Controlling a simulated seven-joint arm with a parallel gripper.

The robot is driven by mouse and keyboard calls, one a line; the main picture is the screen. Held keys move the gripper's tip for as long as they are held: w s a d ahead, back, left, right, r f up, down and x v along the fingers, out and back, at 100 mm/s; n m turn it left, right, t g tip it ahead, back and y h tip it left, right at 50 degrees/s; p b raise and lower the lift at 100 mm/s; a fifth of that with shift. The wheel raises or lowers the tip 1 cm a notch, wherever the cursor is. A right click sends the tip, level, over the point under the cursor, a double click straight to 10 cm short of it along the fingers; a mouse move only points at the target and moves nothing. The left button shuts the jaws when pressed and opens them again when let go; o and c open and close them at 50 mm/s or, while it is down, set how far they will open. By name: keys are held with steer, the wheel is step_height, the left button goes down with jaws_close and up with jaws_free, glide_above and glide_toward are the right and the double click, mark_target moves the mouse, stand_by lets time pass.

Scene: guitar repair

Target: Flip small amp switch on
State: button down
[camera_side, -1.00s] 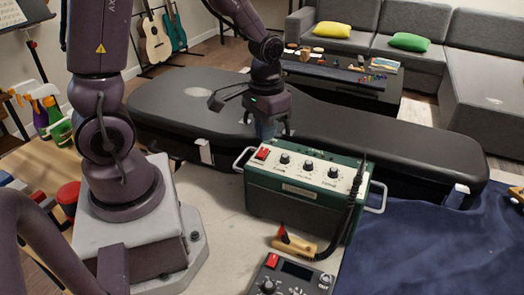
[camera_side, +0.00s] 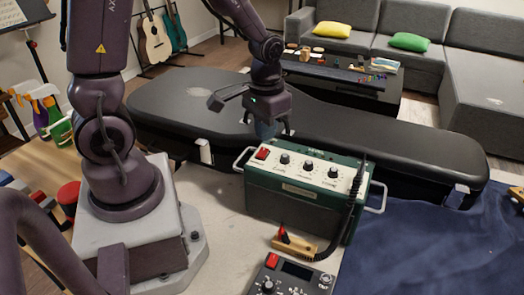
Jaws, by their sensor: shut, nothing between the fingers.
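The small amp (camera_side: 305,205) is a green box with a cream top panel, standing on the light work mat. Its red switch (camera_side: 262,153) is at the left end of the panel, beside several black knobs. I cannot tell which way the switch is tipped. My gripper (camera_side: 266,130) points down just beyond the amp's back left edge, close to the red switch in the picture and apparently above and behind it. Its fingers look shut and empty. The fingertips are small and partly hidden, and no contact with the switch shows.
A black guitar case (camera_side: 400,142) lies behind the amp. The amp has side handles and a coiled black cable (camera_side: 345,215) at its right. A wooden block with a red part (camera_side: 296,244) and a dark pedal (camera_side: 290,277) lie in front. A blue cloth (camera_side: 430,250) covers the right.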

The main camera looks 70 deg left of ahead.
steer(key=shift+f, duration=1.3)
stand_by(0.4)
steer(key=shift+r, duration=0.1)
step_height(320, 180, up, 7)
stand_by(0.8)
steer(key=s+d+r+m+t, duration=0.1)
steer(key=s+d+r+t, duration=0.1)
steer(key=r, duration=0.4)
steer(key=s+d+r+m+t, duration=0.2)
steer(key=s+d+r+t, duration=0.1)
steer(key=s+r, duration=0.3)
steer(key=shift+s+d+t, duration=0.15)
steer(key=shift+d+t, duration=0.15)
steer(key=shift+d, duration=0.3)
